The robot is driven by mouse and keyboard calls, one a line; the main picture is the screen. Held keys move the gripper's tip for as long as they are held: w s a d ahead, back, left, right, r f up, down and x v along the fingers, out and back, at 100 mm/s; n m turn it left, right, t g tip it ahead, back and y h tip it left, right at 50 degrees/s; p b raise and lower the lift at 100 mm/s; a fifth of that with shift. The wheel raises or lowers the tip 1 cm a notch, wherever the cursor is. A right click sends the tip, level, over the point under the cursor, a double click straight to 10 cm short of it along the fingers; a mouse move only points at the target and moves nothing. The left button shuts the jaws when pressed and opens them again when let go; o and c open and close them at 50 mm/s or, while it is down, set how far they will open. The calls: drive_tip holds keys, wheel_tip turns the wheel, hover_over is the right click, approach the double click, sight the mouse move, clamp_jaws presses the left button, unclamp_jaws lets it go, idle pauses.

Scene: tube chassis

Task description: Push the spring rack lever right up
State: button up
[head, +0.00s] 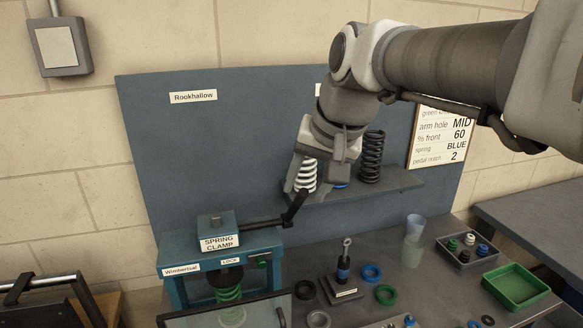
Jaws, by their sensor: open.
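A teal stand (222,262) labelled "SPRING CLAMP" stands at the lower left of the head view. A black lever (280,222) runs right from its head and bends up to a dark grip near my gripper. My gripper (312,168) is open and points down in front of the back shelf, just above the lever's upper end. I cannot tell whether a finger touches the lever. A green spring (228,285) sits inside the clamp stand. A white spring (306,176) shows behind my gripper. A blue spring (341,184) is mostly hidden there.
A black spring (371,157) stands on the shelf (398,180). The bench holds a small upright part (343,265), coloured rings, a clear cup (414,228), a grey tray (468,250) and a green tray (515,286). A blue-grey panel (250,130) stands behind.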

sight(305, 190)
drive_tip(key=shift+x, duration=1.55)
drive_tip(key=shift+c, duration=0.2)
clamp_jaws()
